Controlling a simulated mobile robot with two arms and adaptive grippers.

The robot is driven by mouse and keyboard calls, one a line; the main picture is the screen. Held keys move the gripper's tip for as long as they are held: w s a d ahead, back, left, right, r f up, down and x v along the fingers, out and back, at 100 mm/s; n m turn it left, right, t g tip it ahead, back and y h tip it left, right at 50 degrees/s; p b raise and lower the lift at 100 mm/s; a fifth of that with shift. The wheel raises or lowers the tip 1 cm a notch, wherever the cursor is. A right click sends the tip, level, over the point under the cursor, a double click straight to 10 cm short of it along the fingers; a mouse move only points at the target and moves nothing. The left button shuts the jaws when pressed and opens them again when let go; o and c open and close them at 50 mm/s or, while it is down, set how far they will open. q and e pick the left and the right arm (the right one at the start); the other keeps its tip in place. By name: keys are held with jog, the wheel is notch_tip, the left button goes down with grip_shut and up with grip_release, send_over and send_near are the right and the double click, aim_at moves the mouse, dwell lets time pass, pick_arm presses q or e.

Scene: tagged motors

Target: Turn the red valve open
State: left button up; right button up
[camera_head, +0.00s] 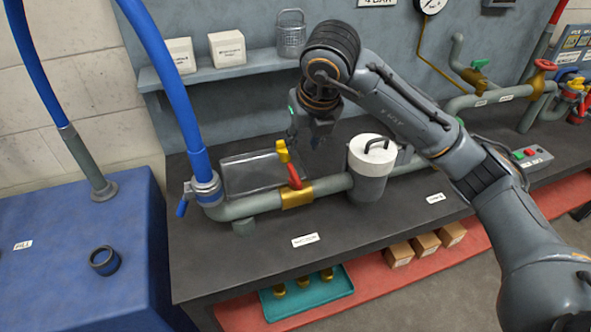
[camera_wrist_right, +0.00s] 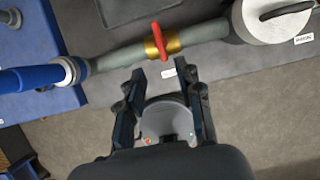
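The red valve handle (camera_head: 294,176) sits on a brass valve body (camera_head: 297,195) in the grey pipe (camera_head: 253,205) along the bench. A yellow piece (camera_head: 282,151) shows just behind the handle; I cannot tell how it is attached. In the wrist view the red handle (camera_wrist_right: 159,41) lies across the brass body (camera_wrist_right: 173,42), beyond my fingertips. My left gripper is not in view.
A white-topped canister (camera_head: 369,168) stands right of the valve on the pipe line. A blue hose (camera_head: 170,80) joins the pipe at the left. A clear tray (camera_head: 245,175) lies behind the pipe. Another red handwheel (camera_head: 545,65) is far right. The bench front (camera_head: 300,250) is mostly clear.

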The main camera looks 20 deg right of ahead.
aim_at(295, 173)
jog(key=p+x, duration=0.2)
jog(key=x, duration=1.1)
jog(key=shift+a+f, duration=0.15)
jog(key=shift+f, duration=0.05)
grip_shut()
